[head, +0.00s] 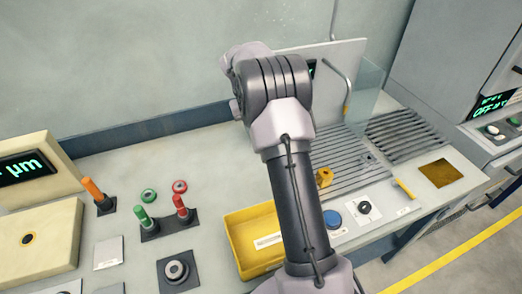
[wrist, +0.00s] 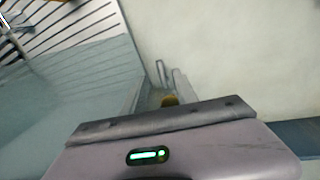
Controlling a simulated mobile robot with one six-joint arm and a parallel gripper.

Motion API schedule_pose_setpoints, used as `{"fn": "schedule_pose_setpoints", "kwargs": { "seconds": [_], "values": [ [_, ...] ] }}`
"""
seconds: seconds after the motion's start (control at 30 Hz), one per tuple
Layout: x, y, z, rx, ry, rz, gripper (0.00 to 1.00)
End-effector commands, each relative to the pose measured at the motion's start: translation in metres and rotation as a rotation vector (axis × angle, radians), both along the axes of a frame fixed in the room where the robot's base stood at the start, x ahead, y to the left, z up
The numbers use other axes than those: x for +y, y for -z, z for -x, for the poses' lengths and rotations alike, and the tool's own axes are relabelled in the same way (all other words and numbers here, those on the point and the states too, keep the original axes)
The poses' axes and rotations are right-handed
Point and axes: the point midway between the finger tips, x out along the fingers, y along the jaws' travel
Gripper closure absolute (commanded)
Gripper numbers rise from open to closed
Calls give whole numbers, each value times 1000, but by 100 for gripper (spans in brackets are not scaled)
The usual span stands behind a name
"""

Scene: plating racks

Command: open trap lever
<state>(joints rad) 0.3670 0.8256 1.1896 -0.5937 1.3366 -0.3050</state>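A small yellow lever (head: 404,188) lies slanted at the front edge of the slatted grate, right of the blue button; I cannot read a label naming it the trap lever. Orange (head: 93,189), green (head: 143,217) and red (head: 181,207) handles stand upright on the left of the bench. My gripper is hidden behind my arm in the head view. In the wrist view my gripper (wrist: 160,85) has its fingers apart. A small yellow-brown thing (wrist: 170,101) shows between or beyond them; I cannot tell whether they touch it.
A yellow tray (head: 243,228) stands at the front middle, partly behind my arm. The grate (head: 345,165) has a clear panel (head: 366,92) and a bent pipe (head: 340,75) above it. A yellow block (head: 324,177) sits beside my arm. A blue button (head: 332,219) is at the front.

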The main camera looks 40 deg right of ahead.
Motion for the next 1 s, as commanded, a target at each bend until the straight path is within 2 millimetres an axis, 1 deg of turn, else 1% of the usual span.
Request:
{"fn": "schedule_pose_setpoints", "kwargs": {
  "seconds": [0.03,0.1,0.2,0.3,0.4,0.63,0.67,0.7,0.83,1.0],
  "values": [
    [-3,19,1,1,1,-2,65],
    [-6,37,3,1,1,-2,65],
    [-10,57,4,0,1,0,65],
    [-13,69,5,0,1,0,65],
    [-14,74,5,-1,0,0,65],
    [-14,74,5,-1,1,0,65],
    [-14,74,5,-1,1,0,67],
    [-14,74,5,-1,1,0,75],
    [-14,74,5,-1,1,0,100],
    [-14,73,5,-1,0,0,100]
  ]
}}
